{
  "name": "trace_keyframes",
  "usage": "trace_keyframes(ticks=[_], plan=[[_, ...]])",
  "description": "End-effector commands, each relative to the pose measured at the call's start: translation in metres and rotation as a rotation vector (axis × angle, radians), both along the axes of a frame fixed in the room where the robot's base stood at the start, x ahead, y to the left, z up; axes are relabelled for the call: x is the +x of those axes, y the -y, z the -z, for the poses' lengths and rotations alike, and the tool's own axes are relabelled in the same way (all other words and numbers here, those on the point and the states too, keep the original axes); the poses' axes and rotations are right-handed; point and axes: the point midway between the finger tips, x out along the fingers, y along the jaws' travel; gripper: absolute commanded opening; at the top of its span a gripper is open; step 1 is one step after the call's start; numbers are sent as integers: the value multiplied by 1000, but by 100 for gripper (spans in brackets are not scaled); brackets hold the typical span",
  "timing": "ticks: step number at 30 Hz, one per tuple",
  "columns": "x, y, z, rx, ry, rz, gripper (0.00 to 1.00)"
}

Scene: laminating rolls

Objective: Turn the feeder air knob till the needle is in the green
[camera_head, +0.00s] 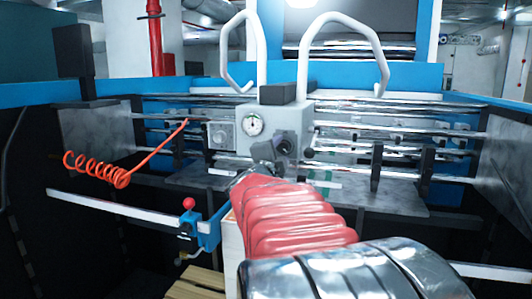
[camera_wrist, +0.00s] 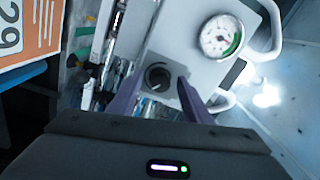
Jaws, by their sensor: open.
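The feeder air knob (camera_wrist: 158,77) is a dark round knob on the pale grey control box in the wrist view. The gauge also shows in the head view (camera_head: 252,124). Its needle is too small to read against the green band.
Chrome rollers (camera_head: 390,130) run across the machine behind and beside the box. White hooped tubes (camera_head: 343,19) rise over it. An orange coiled hose (camera_head: 100,170) hangs at left. A red-knobbed lever on a blue bracket (camera_head: 207,232) stands at lower left.

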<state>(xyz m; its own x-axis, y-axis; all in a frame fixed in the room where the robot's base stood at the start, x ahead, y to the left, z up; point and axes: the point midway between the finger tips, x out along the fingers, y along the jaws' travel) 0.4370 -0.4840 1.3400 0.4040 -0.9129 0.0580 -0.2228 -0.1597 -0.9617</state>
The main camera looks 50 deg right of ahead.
Motion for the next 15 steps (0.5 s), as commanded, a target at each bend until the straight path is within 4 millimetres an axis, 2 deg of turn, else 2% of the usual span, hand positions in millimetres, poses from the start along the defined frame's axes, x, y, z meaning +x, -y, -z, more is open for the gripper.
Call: trace_keyframes(ticks=[5, 15], plan=[[-6, -15, 0, -1, -1, -1, 45], [-24, -59, 3, -1, 1, -3, 45]])
